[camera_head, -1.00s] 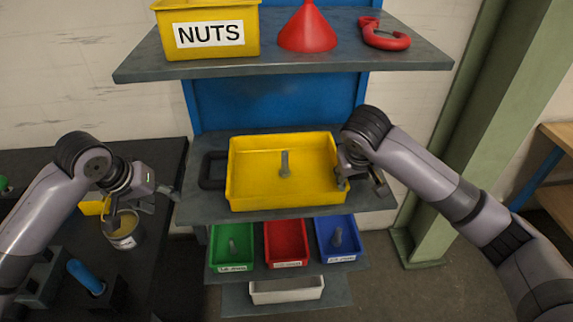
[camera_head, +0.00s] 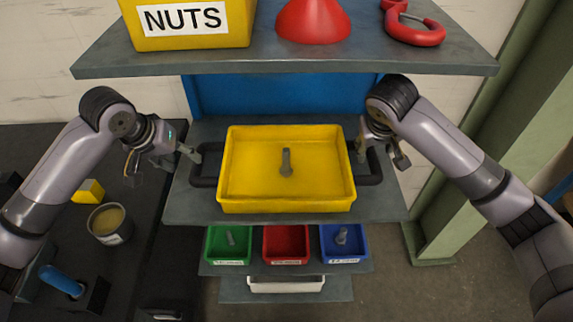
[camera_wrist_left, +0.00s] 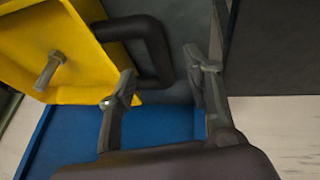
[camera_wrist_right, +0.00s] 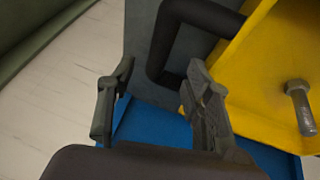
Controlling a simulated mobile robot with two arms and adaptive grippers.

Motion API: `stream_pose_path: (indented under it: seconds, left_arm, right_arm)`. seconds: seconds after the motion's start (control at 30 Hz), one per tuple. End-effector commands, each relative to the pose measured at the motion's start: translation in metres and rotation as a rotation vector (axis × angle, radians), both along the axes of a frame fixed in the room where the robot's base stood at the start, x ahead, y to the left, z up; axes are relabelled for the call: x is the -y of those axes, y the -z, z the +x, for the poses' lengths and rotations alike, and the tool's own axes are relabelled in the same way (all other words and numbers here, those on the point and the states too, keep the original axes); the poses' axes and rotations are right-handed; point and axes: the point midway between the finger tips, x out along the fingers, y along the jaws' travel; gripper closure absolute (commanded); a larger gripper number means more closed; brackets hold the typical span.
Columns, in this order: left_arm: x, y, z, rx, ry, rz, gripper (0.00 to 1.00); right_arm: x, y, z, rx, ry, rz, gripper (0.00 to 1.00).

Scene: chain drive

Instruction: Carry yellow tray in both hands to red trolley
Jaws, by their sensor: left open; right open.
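The yellow tray (camera_head: 240,190) sits on a grey shelf in the middle of the head view, with a bolt (camera_head: 286,162) lying or standing in it. It has a black handle at its left (camera_head: 203,181) and right (camera_head: 376,165) ends. My left gripper (camera_head: 192,152) is open at the left handle; in the left wrist view the handle (camera_wrist_left: 158,50) lies just beyond and between the fingers. My right gripper (camera_head: 382,160) is open at the right handle; in the right wrist view the handle (camera_wrist_right: 165,45) lies just beyond the fingers. No red trolley is in view.
A shelf (camera_head: 290,62) above holds a yellow NUTS bin (camera_head: 190,45), a red funnel (camera_head: 313,22) and a red clamp (camera_head: 414,28). Green (camera_head: 217,242), red (camera_head: 285,245) and blue (camera_head: 342,250) bins stand below. A green pillar (camera_head: 470,170) stands right; a dark bench with a can (camera_head: 110,225) left.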

Motion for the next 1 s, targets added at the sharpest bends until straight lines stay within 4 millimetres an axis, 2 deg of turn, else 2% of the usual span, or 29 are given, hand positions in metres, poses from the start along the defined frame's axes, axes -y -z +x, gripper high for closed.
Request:
stream_pose_path:
  seconds: [0.17,0.4,0.6,1.0]
  left_arm:
    - [0.003,0.011,0.004,-0.002,0.0,-0.001,0.54]
    - [0.01,0.044,0.017,-0.003,0.0,0.0,0.54]
    - [0.014,0.063,0.026,-0.001,0.0,-0.001,0.54]
    - [0.015,0.068,0.028,0.001,0.0,0.0,0.54]
  right_arm:
    - [0.003,0.011,0.004,-0.003,0.002,0.0,0.54]
    - [0.011,0.043,0.017,-0.002,0.003,-0.001,0.54]
    - [0.015,0.063,0.026,-0.002,0.002,0.0,0.54]
    - [0.015,0.068,0.028,0.0,0.0,0.0,0.54]
